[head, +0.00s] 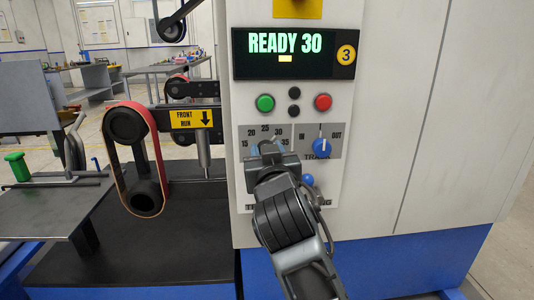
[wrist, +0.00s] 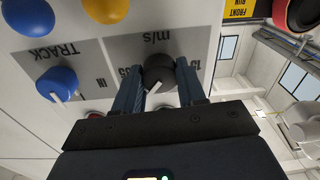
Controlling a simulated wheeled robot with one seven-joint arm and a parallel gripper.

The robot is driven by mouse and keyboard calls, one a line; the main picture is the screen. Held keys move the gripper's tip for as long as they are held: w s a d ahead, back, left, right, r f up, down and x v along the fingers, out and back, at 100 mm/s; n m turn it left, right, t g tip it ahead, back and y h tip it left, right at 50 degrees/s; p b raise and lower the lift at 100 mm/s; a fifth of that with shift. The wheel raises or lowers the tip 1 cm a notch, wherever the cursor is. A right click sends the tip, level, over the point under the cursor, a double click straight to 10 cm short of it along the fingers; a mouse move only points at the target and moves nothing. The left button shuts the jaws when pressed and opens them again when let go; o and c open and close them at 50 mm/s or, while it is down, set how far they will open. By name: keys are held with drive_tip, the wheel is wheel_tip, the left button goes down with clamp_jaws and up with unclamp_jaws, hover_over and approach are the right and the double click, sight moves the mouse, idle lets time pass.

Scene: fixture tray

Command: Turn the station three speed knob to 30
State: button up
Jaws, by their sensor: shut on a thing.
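The speed knob (wrist: 158,68) is dark and round with a white pointer line, and sits on a grey plate marked m/s. In the head view my gripper hides it below the scale numbers 15 to 35 (head: 265,132). My gripper (head: 268,153) is shut on the knob, one blue-grey finger on each side in the wrist view. The white pointer shows partly between the fingers; its exact scale mark is hidden. The display (head: 285,43) reads READY 30, with a yellow badge 3 (head: 346,54) beside it.
The blue TRACK knob (head: 322,148) is close on the right. Above are a green button (head: 265,103), a red button (head: 323,102) and two black ones. Another blue knob (head: 308,180) sits lower. A belt unit (head: 137,160) stands left of the panel.

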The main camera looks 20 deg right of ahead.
drive_tip(key=o, duration=1.1)
drive_tip(key=shift+c, duration=0.2)
drive_tip(key=shift+s, duration=0.1)
drive_tip(key=v, duration=0.7)
drive_tip(key=shift+s, duration=0.3)
